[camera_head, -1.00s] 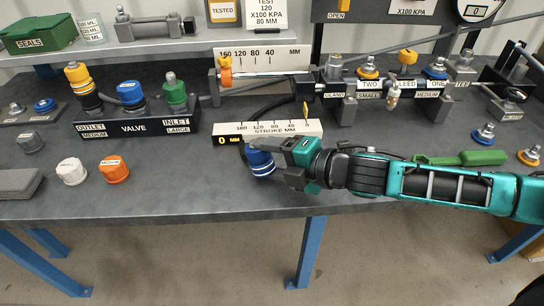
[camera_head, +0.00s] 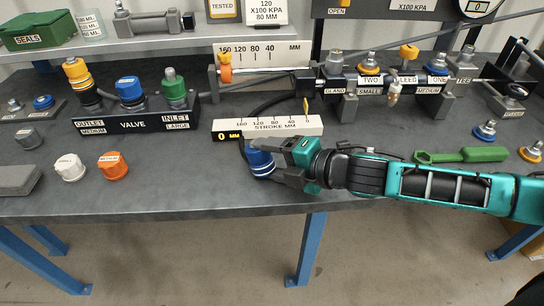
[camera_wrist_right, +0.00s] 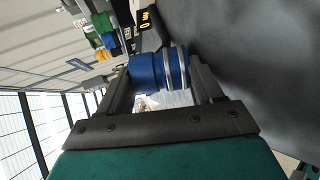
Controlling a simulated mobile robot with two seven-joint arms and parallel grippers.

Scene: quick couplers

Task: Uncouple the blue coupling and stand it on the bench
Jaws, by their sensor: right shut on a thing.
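The blue coupling (camera_head: 261,164), with pale silver bands, is near the bench's front edge, below the stroke scale. It is apart from the fixtures and looks about upright, slightly tilted. My right gripper (camera_head: 277,163) reaches in from the right and is shut on it. In the right wrist view the coupling (camera_wrist_right: 157,72) sits between the two dark fingers of the gripper (camera_wrist_right: 162,85). I cannot tell whether its base touches the bench (camera_head: 190,195). My left gripper is not in view.
The valve block (camera_head: 135,126) with yellow, blue and green couplings stands left. White (camera_head: 70,168) and orange (camera_head: 113,166) caps lie at front left. The stroke scale (camera_head: 268,127) is just behind the coupling. A green tool (camera_head: 480,154) lies right. Bench between orange cap and coupling is clear.

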